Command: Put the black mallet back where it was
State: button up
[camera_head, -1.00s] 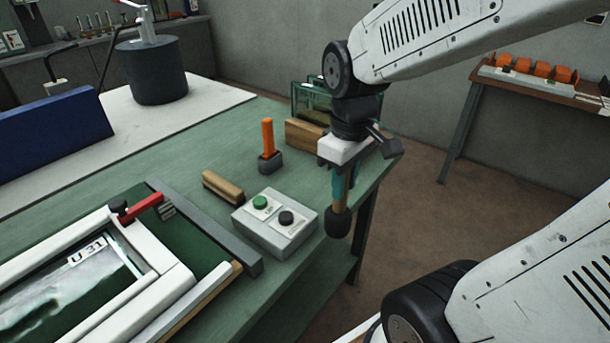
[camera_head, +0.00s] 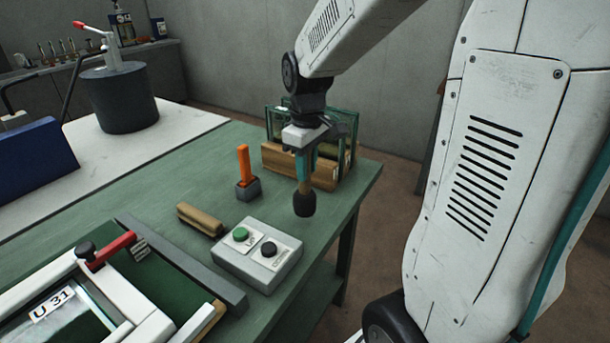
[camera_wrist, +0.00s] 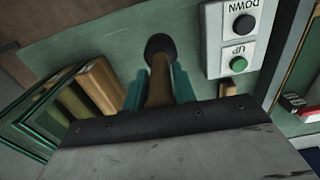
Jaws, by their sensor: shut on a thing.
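The black mallet (camera_head: 304,203) hangs head down from my gripper (camera_head: 303,165), its wooden handle between the teal fingers. The head is in front of the wooden rack and right of the button box, seemingly above the green table (camera_head: 200,170); its exact height I cannot tell. In the wrist view the mallet's black head (camera_wrist: 160,46) shows beyond the fingers, and my gripper (camera_wrist: 160,88) is shut on the handle. The upper end of the handle is hidden by the gripper.
A grey button box (camera_head: 258,256) with a green and a black button stands nearby. An orange-handled tool (camera_head: 244,164) stands in a small grey holder. A wooden block (camera_head: 200,219) lies left. A wooden rack with glass panes (camera_head: 275,160) stands behind the gripper. A framed panel (camera_head: 150,292) is front left.

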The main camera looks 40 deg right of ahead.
jog(key=shift+w+d+f, duration=0.1)
jog(key=shift+w+d, duration=0.2)
jog(key=shift+w, duration=0.35)
jog(key=shift+f, duration=1.85)
jog(key=o, duration=1)
